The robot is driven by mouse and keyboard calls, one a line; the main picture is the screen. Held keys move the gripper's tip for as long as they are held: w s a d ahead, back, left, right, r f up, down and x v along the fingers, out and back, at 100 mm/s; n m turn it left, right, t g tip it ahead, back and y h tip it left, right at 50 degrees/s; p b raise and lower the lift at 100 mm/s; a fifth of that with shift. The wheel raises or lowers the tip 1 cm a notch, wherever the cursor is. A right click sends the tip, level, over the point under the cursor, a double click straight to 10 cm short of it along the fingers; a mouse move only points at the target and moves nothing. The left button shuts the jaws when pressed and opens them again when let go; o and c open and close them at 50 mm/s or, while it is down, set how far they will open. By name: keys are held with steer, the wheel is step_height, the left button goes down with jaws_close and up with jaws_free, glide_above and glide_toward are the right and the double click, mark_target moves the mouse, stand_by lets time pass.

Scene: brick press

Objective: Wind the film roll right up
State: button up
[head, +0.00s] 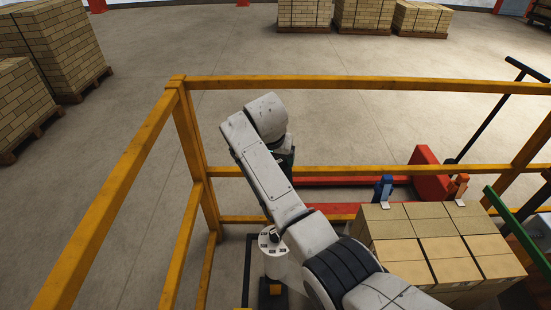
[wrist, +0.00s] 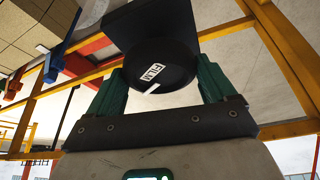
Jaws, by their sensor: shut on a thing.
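In the wrist view, a round black disc with a white FILM label and a short white mark (wrist: 178,62) sits between the two green fingers of my gripper (wrist: 160,82). The fingers are closed on its sides. A dark, flat-sided part (wrist: 150,28) lies directly behind the disc. In the head view, only a bit of dark green at my gripper (head: 287,158) shows below the arm's far end. The FILM disc is hidden there. I cannot tell how much film is loose.
A yellow rail frame (head: 350,84) surrounds the work area. Brown cartons (head: 440,222) are stacked at the right, with blue (head: 383,188) and orange (head: 459,185) pieces by them. A red and black pallet truck (head: 430,172) stands behind.

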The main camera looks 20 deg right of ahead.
steer(key=m+b, duration=0.1)
steer(key=m+g+h+b, duration=0.1)
steer(key=m, duration=0.1)
steer(key=shift+w+a+f+m, duration=0.1)
steer(key=shift+w+a+m, duration=0.05)
steer(key=shift+m, duration=0.15)
steer(key=shift+m+g+h+b, duration=0.4)
steer(key=shift+m+b, duration=0.75)
steer(key=shift+m, duration=0.25)
steer(key=shift+r, duration=0.2)
steer(key=o, duration=0.9)
steer(key=shift+c, duration=0.2)
steer(key=b+v, duration=0.2)
steer(key=v, duration=0.8)
steer(key=shift+a+r, duration=0.2)
steer(key=shift+r, duration=0.15)
